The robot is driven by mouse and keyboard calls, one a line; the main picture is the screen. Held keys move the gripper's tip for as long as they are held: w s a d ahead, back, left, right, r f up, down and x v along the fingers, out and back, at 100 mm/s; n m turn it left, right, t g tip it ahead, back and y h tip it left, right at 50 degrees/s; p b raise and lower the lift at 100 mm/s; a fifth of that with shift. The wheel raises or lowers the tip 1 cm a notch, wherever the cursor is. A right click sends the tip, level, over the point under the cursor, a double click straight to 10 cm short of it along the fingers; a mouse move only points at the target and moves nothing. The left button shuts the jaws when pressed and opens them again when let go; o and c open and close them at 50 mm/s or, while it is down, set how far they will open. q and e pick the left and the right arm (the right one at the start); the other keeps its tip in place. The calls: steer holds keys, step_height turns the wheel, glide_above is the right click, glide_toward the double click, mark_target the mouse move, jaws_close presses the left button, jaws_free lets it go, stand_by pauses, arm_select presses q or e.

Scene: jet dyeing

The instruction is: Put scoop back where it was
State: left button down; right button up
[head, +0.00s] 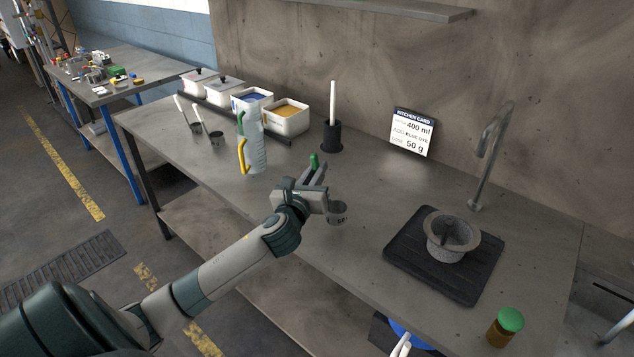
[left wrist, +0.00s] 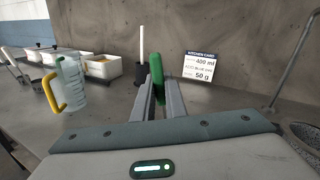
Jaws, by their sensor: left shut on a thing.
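My left gripper (head: 315,183) is shut on a scoop's green handle, which stands up between the fingers; the handle (left wrist: 158,68) also shows between them in the left wrist view. A small grey metal scoop cup (head: 337,213) marked 50 shows just below and right of the fingers, near the counter's front edge. I cannot tell whether it touches the counter (head: 310,245). Two other scoops with pale handles, one scoop (head: 196,127) and another (head: 217,138), stand on the counter at the left. My right gripper is not in view.
A clear jug with a yellow handle (head: 254,150) stands left of my gripper. Behind are white bins, one with orange powder (head: 287,108), and a black holder (head: 331,137) with a white rod. A mortar (head: 450,237) on a black mat and a green-capped jar (head: 506,327) are right.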

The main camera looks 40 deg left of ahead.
arm_select(q)
steer(key=shift+f, duration=0.35)
step_height(320, 180, down, 3)
steer(key=shift+f+p, duration=0.1)
steer(key=shift+p, duration=0.2)
steer(key=shift+f, duration=0.1)
steer(key=c, duration=1.8)
jaws_free()
